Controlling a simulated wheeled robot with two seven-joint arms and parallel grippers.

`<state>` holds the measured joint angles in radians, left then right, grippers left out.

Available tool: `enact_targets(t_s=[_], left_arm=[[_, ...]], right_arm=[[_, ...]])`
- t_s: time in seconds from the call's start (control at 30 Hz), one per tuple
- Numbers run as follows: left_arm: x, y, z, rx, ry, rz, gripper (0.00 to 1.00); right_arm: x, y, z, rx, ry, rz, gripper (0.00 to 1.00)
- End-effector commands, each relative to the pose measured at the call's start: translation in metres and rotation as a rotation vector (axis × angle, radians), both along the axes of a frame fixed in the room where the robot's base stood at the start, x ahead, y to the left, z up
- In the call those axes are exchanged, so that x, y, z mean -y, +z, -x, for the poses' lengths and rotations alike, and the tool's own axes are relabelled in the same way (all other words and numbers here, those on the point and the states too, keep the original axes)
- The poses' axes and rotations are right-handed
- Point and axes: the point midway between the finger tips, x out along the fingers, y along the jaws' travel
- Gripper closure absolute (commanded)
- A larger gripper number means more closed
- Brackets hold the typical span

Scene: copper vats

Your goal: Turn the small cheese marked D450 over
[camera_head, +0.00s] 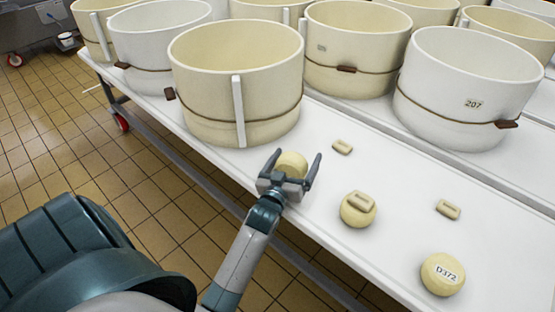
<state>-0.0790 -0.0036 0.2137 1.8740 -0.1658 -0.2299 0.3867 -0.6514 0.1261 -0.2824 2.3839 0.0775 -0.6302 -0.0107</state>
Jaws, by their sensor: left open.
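No mark D450 can be read on any cheese in the camera_head view. My left gripper (296,158) is open at the near edge of the white table, its fingers on either side of a small pale-yellow cheese (291,162). The gripper hides part of this cheese, and no label shows on it. I cannot tell whether the fingers touch it. A second small cheese (356,217) stands to the right with a small beige block (364,201) on top, and no label shows there. A third small cheese (442,283) at the lower right reads D372. My right gripper is not in view.
The white table (400,262) carries several large cream and white tubs behind the cheeses; one cream tub (205,125) stands close behind my gripper. Loose beige blocks (342,147) (448,209) lie on the table. Clear table lies between the cheeses. Brown floor tiles (150,195) show at left.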

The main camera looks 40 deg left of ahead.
Motion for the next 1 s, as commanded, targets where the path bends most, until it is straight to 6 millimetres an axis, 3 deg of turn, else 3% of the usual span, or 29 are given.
enact_targets(t_s=[0.1,0.7,1.0], left_arm=[[0.001,0.000,0.002,-0.001,0.000,0.000,0.07],[0.030,0.001,0.117,-0.001,0.001,0.000,0.07],[0.041,0.001,0.159,0.001,-0.001,0.000,0.07]], right_arm=[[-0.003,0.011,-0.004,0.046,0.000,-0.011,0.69],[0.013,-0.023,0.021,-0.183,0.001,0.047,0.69],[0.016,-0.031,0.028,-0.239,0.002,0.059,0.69]])
